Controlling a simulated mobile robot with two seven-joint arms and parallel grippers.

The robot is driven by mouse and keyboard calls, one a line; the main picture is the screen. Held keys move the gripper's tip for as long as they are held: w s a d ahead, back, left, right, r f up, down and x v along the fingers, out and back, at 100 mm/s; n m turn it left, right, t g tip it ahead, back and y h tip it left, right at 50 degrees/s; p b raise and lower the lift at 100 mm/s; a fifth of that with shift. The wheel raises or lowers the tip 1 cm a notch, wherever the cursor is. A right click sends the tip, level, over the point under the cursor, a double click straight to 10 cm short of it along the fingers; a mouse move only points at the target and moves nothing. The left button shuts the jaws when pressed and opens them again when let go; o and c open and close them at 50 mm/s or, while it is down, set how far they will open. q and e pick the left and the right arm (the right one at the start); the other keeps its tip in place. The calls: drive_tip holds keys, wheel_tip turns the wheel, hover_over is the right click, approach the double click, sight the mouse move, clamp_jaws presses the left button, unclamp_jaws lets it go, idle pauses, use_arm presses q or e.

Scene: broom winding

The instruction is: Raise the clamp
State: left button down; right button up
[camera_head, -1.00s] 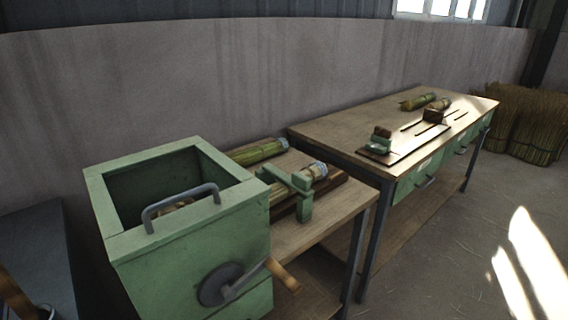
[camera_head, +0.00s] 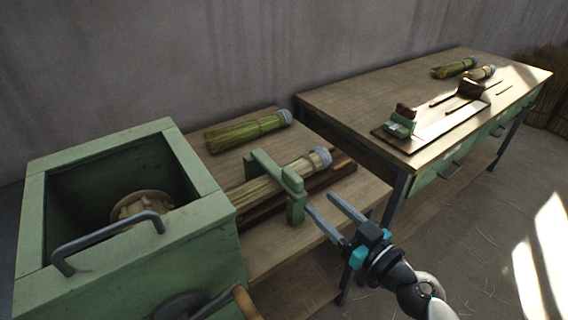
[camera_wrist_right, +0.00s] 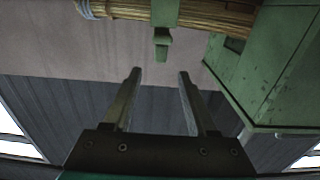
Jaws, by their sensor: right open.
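The green clamp (camera_head: 276,178) spans a bundle of pale stalks (camera_head: 268,184) lying on a dark wooden block on the near bench. Its upright end stands at the bench's front side. My right gripper (camera_head: 320,207) is open and empty, just right of and in front of that upright end, its fingers pointing toward it. In the right wrist view the clamp (camera_wrist_right: 163,14) crosses the bundle (camera_wrist_right: 200,10) beyond the open fingertips (camera_wrist_right: 160,72), apart from them. My left gripper is not in view.
A green box machine (camera_head: 205,180) with a grey handle (camera_head: 108,240) and a wooden-gripped crank stands at left. Another green bundle (camera_head: 248,131) lies behind the clamp. A second bench (camera_head: 350,95) at right holds a fixture (camera_head: 402,122) and more bundles. Open floor lies at front right.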

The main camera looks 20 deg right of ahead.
sight(284, 169)
drive_tip(key=p+x, duration=0.1)
drive_tip(key=x, duration=0.3)
drive_tip(key=shift+r, duration=0.15)
drive_tip(key=p+x, duration=0.2)
drive_tip(key=x, duration=0.6)
drive_tip(key=shift+w+a, duration=0.15)
drive_tip(key=shift+w, duration=0.15)
drive_tip(key=shift+x, duration=0.8)
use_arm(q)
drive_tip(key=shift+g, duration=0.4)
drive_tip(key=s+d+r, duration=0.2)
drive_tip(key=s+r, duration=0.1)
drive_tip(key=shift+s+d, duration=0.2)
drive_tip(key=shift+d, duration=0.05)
use_arm(e)
drive_tip(key=shift+f, duration=0.2)
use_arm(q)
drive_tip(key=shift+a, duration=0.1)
use_arm(e)
drive_tip(key=shift+c, duration=0.3)
drive_tip(key=c, duration=0.3)
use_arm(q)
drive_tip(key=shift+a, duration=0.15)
use_arm(e)
clamp_jaws()
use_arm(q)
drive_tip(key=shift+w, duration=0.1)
